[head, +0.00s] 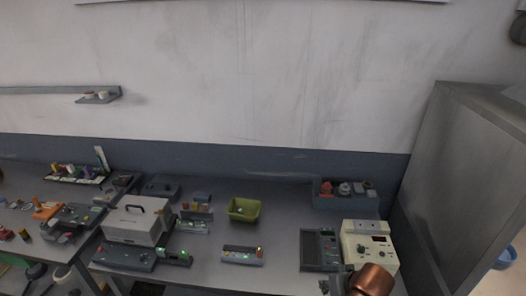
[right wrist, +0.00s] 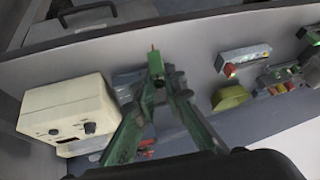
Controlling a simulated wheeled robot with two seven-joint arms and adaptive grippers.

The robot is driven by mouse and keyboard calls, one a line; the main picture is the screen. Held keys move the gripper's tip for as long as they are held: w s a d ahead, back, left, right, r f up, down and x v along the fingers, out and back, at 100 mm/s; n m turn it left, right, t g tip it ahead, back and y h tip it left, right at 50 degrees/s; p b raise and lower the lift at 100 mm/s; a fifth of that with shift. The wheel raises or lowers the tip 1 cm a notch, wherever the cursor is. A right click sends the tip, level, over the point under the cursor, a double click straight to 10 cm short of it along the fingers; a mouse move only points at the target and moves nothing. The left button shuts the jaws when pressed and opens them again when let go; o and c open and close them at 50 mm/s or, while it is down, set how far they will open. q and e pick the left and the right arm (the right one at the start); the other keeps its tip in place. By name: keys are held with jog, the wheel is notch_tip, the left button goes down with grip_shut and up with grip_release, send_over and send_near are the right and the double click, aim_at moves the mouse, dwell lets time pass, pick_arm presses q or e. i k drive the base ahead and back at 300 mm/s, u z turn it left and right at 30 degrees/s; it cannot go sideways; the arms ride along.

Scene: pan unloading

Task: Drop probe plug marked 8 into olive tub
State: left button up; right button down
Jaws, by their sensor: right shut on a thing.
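The olive tub (head: 244,209) stands on the bench in the middle of the head view, with a small pale thing inside. It also shows in the right wrist view (right wrist: 230,98), right of my right gripper. My right gripper (right wrist: 158,82) is shut on a small green plug (right wrist: 154,64) with a brass-coloured tip, held above the bench and apart from the tub. No marking on the plug can be read. In the head view only a coppery part of my right arm shows clearly at the bottom right. My left gripper is out of view.
A cream instrument box (head: 369,244) and a dark panel device (head: 321,250) stand at right. A lit strip unit (head: 242,255) lies in front of the tub. A dark bin (head: 346,196) of parts is at back right. Bare bench lies right of the tub.

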aim_at(248, 219)
jog(key=k, duration=0.65)
jog(key=u, duration=0.95)
jog(key=i, duration=0.7)
jog(key=u, duration=0.7)
jog(key=i, duration=0.7)
jog(key=z, duration=0.1)
